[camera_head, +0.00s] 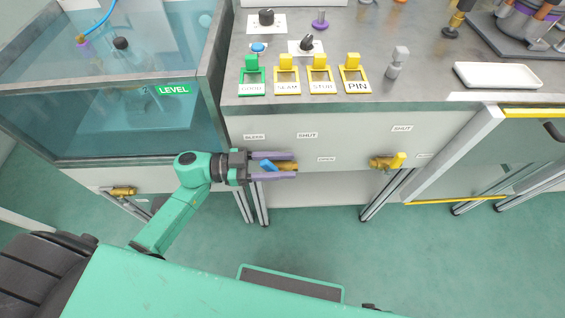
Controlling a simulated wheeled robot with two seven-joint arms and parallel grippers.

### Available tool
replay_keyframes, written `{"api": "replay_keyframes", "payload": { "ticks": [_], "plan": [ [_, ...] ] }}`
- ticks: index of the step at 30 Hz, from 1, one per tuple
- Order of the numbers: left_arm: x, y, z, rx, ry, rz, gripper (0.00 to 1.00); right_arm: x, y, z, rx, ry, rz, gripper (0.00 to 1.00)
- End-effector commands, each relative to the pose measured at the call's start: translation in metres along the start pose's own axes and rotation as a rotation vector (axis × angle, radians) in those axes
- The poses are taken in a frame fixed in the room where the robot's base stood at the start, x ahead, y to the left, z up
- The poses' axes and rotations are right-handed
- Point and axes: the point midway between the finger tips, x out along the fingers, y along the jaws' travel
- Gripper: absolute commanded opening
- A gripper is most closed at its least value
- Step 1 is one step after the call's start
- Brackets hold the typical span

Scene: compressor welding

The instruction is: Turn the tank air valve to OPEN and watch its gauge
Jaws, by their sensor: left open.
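My left gripper (295,165) reaches in from the left at the front panel of the bench. It is open, its two purple-grey fingers above and below a brass valve with a blue handle (267,165). The fingers partly hide this valve; I cannot tell whether they touch it. SHUT (307,134) and OPEN (326,158) labels sit near it. A second brass valve with a yellow handle (397,161) is farther right on the panel, with its own SHUT label (402,128). I cannot tell which valve is the tank air valve. No gauge can be made out. My right gripper is not in view.
A water tank (150,125) marked LEVEL stands at the left, with a brass fitting (123,191) below it. The bench top (420,85) carries green and yellow labelled holders, knobs and a white tray (495,75). Frame legs stand below; the floor in front looks mostly clear.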

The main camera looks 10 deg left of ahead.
Motion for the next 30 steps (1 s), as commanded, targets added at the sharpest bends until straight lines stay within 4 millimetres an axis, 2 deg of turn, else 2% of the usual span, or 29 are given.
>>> {"api": "replay_keyframes", "payload": {
  "ticks": [6, 7, 9, 11, 30],
  "plan": [
    [0.0014, 0.0, 0.0002, -0.001, 0.0, 0.0, 0.5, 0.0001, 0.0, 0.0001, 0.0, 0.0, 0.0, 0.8],
    [0.0013, 0.0, 0.0002, -0.001, 0.0, 0.0, 0.46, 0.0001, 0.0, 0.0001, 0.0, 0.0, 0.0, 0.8],
    [0.0012, 0.0, 0.0002, -0.001, 0.0, 0.0, 0.19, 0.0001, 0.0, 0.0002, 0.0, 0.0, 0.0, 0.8],
    [0.0011, 0.0, 0.0003, 0.0, 0.0, 0.0, 0.0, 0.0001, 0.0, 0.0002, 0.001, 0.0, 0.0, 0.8],
    [0.0008, 0.0001, 0.0005, 0.0, -0.001, 0.0, 0.0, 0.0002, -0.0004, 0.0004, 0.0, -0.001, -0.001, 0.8]
  ]
}}
